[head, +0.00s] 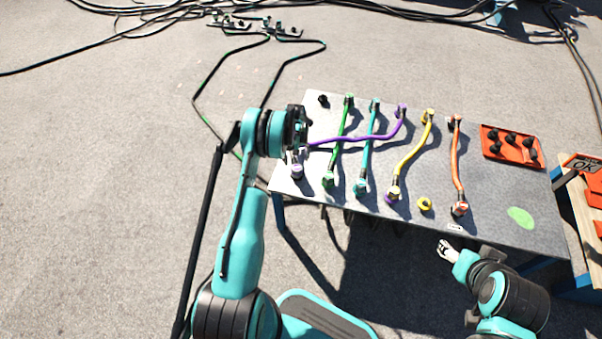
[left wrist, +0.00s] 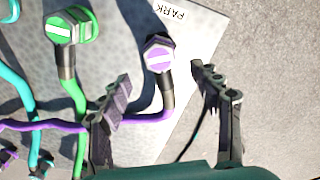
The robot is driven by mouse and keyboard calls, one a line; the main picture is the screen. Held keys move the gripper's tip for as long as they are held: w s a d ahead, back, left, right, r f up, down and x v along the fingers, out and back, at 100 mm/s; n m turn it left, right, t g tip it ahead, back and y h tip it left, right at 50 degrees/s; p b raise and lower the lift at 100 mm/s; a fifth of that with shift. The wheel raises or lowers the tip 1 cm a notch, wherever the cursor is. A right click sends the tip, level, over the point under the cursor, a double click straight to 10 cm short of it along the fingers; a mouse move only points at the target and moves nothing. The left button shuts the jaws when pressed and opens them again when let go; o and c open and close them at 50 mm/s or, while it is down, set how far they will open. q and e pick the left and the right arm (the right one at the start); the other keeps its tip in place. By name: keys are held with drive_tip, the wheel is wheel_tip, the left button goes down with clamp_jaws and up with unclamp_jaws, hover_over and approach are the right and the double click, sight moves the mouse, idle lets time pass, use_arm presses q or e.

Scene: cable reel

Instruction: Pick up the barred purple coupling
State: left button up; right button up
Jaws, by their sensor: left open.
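The purple coupling with a white bar on its face (left wrist: 159,57) is at the end of a purple cable in the left wrist view. In the head view it shows just below my left gripper (head: 298,150), at the table's left edge (head: 297,172). In the left wrist view my left gripper (left wrist: 161,78) is open, with one finger on each side of the coupling's neck and cable. I see no finger closed on it; the height gap is hard to judge. My right gripper (head: 446,250) is off the table's front edge; its finger opening is too small to tell.
A green barred coupling (left wrist: 68,27) stands close to the left finger. Green (head: 340,135), teal (head: 369,145), yellow (head: 411,158) and orange (head: 454,160) cables lie on the grey table (head: 490,210). The purple cable crosses the green and teal ones. A red tray (head: 497,158) holds black caps.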

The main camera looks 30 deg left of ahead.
sight(296, 166)
use_arm(q)
wheel_tip(296, 166, down, 2)
drive_tip(key=shift+f+b, duration=0.1)
drive_tip(key=shift+b, duration=0.25)
wheel_tip(296, 166, down, 5)
drive_tip(key=shift+d+r+b, duration=0.1)
drive_tip(key=shift+r+b, duration=0.05)
drive_tip(key=shift+b, duration=1.1)
drive_tip(key=shift+s+r, duration=0.1)
drive_tip(key=shift+c, duration=0.3)
drive_tip(key=c, duration=1.3)
